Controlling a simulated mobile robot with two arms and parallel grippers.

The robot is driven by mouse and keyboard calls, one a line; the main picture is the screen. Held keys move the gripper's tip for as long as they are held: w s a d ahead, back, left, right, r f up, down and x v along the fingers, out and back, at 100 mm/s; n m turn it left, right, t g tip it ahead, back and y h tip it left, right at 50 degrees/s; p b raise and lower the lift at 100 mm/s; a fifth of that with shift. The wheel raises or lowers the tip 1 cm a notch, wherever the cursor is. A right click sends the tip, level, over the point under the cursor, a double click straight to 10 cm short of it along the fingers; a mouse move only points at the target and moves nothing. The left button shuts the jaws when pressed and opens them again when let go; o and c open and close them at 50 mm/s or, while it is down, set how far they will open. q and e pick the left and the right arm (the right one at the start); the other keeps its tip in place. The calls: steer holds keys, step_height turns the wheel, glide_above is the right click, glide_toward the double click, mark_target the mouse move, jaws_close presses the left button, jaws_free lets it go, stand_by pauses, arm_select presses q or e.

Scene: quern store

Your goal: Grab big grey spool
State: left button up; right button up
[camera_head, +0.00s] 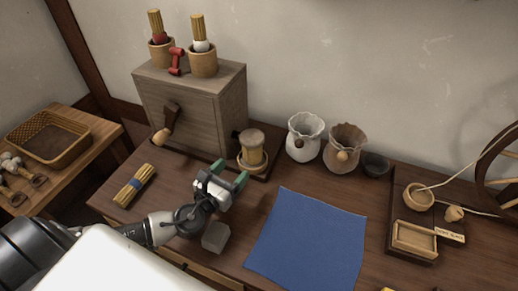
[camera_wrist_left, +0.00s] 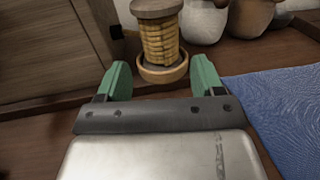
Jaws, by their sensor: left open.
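The spool (camera_head: 252,148) has a grey-brown top and a yellow wound middle. It stands upright in a round wooden dish at the right foot of the wooden box. My right gripper is not in view.
The wooden box (camera_head: 190,105) with a crank is close at left. A white pot (camera_head: 304,140) and brown pot (camera_head: 344,150) stand to the right. A blue cloth (camera_head: 308,240) lies flat in front.

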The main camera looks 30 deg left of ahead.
mark_target(247, 152)
arm_select(q)
steer(key=w, duration=0.5)
steer(key=shift+w+d+r, duration=0.1)
steer(key=shift+d+r, duration=0.05)
steer(key=shift+d, duration=0.15)
steer(key=w, duration=0.3)
steer(key=w+p, duration=0.1)
steer(key=shift+w+d+r, duration=0.2)
steer(key=shift+r, duration=0.05)
steer(key=shift+w, duration=0.4)
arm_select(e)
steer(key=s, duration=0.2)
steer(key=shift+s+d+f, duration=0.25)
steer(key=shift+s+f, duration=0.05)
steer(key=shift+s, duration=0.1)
arm_select(q)
steer(key=c, duration=0.7)
